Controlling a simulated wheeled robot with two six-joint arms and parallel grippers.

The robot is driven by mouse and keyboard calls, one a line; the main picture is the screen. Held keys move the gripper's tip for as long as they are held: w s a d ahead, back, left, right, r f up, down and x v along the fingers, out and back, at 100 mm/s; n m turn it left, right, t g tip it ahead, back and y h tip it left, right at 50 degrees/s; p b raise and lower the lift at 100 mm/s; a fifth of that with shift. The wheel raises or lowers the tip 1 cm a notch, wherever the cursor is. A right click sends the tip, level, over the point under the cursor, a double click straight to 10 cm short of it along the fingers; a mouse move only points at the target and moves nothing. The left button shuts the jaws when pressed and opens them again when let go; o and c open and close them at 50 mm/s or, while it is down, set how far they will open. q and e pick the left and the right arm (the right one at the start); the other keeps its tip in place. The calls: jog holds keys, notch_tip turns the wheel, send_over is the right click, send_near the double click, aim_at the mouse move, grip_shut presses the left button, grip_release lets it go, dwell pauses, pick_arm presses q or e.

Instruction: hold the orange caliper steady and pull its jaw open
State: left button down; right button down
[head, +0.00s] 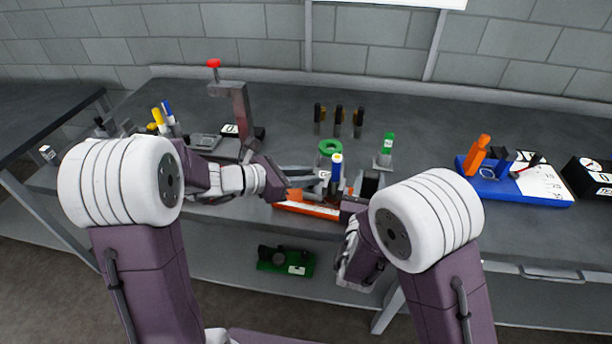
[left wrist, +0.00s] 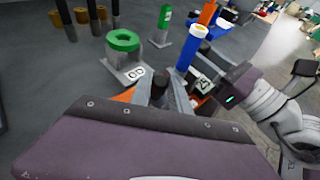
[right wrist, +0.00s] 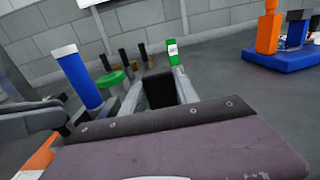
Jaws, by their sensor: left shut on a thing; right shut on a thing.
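The orange caliper (head: 306,209) lies near the table's front edge, a long orange bar with a white strip along it. A bit of its orange also shows in the right wrist view (right wrist: 38,160). My left gripper (head: 318,177) is shut at its left part; in the left wrist view a dark knob (left wrist: 158,88) stands between the fingers. My right gripper (head: 364,190) is shut at its right end; in the right wrist view a black block (right wrist: 160,88) sits between the fingers. My grippers hide much of the caliper, so its jaw gap cannot be made out.
A blue cylinder (head: 336,170) stands close behind the caliper, between my grippers. A green ring (head: 330,146), a green-topped piece (head: 387,145) and several black pegs stand behind. A blue tray (head: 482,183) lies right, a grey stand with red knob (head: 240,107) left.

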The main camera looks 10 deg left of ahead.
pick_arm(q)
jog(key=shift+a, duration=0.1)
pick_arm(e)
jog(key=shift+f, duration=0.1)
dwell(0.6)
pick_arm(q)
jog(key=shift+w+a, duration=0.1)
jog(key=shift+a, duration=1)
jog(key=c, duration=1.5)
grip_release()
jog(key=v, duration=1.2)
jog(key=shift+r, duration=0.1)
pick_arm(e)
jog(key=c, duration=0.8)
grip_release()
jog(key=shift+c, duration=0.2)
pick_arm(q)
jog(key=shift+d, duration=0.1)
